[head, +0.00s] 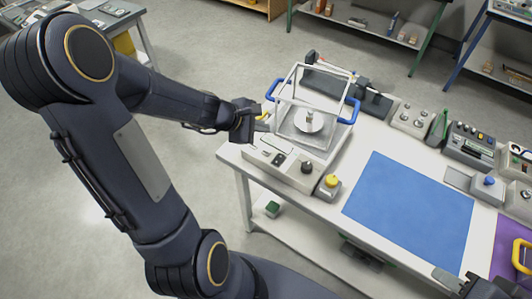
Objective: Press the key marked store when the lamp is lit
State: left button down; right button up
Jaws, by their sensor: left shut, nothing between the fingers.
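A balance (290,172) with a clear draught shield (312,98) and blue handles stands at the table's left end. A round metal pan piece (309,121) is inside the shield. Its front panel has a small display (277,144), dark keys (278,159) and a dark knob (307,167). The markings are too small to read, so I cannot tell which key says store, nor identify a lit lamp. My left gripper (263,121) is shut and empty, just left of the shield, above the panel's back left. My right gripper (449,279) is partly visible at the lower right; its opening is unclear.
A grey box with a yellow button (331,181) stands beside the balance. A blue mat (410,208) lies clear on the white table (352,160). Weights (411,118), a boxed set (470,146) and a blue-knobbed box (487,185) line the back and right.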

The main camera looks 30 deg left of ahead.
pick_arm(q)
jog(key=b, duration=0.6)
send_over(262, 155)
notch_tip(262, 155, down, 7)
jog(key=shift+f, duration=0.15)
jog(key=shift+f+b, duration=0.35)
jog(key=shift+b, duration=0.2)
dwell(1.0)
jog(key=shift+f+b, duration=0.4)
jog(key=shift+b, duration=0.1)
jog(key=shift+f+b, duration=0.4)
jog(key=shift+b, duration=0.05)
dwell(0.4)
dwell(0.4)
jog(key=shift+r+p, duration=0.7)
jog(key=shift+r, duration=0.1)
